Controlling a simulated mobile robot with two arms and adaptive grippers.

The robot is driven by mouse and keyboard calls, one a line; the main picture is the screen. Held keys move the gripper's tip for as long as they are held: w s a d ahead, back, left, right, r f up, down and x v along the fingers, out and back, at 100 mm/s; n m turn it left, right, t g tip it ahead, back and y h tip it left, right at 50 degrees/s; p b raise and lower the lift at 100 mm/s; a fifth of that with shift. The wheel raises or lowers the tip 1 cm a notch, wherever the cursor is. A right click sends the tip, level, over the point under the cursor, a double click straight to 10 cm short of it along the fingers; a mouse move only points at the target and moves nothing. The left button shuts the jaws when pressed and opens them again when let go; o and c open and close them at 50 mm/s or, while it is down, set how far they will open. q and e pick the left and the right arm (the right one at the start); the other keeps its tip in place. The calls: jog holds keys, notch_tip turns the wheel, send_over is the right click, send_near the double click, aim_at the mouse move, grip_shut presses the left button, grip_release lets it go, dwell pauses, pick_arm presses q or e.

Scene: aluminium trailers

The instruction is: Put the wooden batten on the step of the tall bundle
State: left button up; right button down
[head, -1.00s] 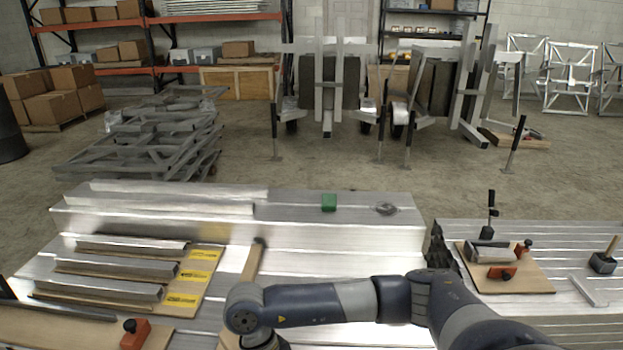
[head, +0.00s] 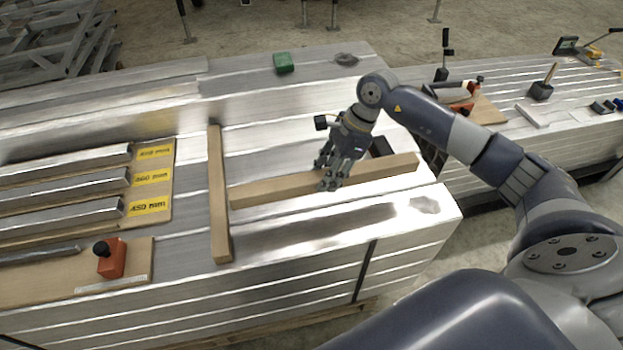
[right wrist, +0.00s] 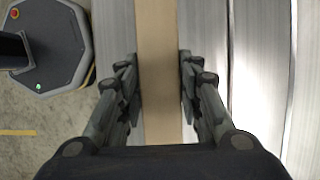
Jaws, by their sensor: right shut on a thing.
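In the right wrist view the batten (right wrist: 157,50) runs lengthwise between the two fingers (right wrist: 158,88). I cannot tell whether it rests on the metal or hangs just above it. Its left end is close to a second wooden strip (head: 218,190) that runs front to back. My left gripper is not in view.
A green block (head: 283,63) lies on the bundle's higher back level. At left are a board with yellow length labels (head: 150,177) and a red clamp-like tool (head: 111,258). A lower bundle (head: 560,120) with tools stands at right, across a gap.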

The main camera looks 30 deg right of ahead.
jog(key=w+d+m+t+h+b, duration=0.2)
jog(key=w+d+m+h+b, duration=0.25)
jog(key=m, duration=0.45)
jog(key=w+d+m+t+h+b, duration=0.1)
jog(key=w+d+m+b, duration=0.3)
jog(key=d+m, duration=0.45)
jog(key=shift+m, duration=0.35)
jog(key=x, duration=0.5)
jog(key=shift+s+a+f+p, duration=0.15)
jog(key=shift+a+f+p, duration=0.05)
jog(key=shift+a+p, duration=0.2)
notch_tip(320, 180, down, 3)
jog(key=shift+f, duration=0.35)
jog(key=c, duration=1.1)
grip_release()
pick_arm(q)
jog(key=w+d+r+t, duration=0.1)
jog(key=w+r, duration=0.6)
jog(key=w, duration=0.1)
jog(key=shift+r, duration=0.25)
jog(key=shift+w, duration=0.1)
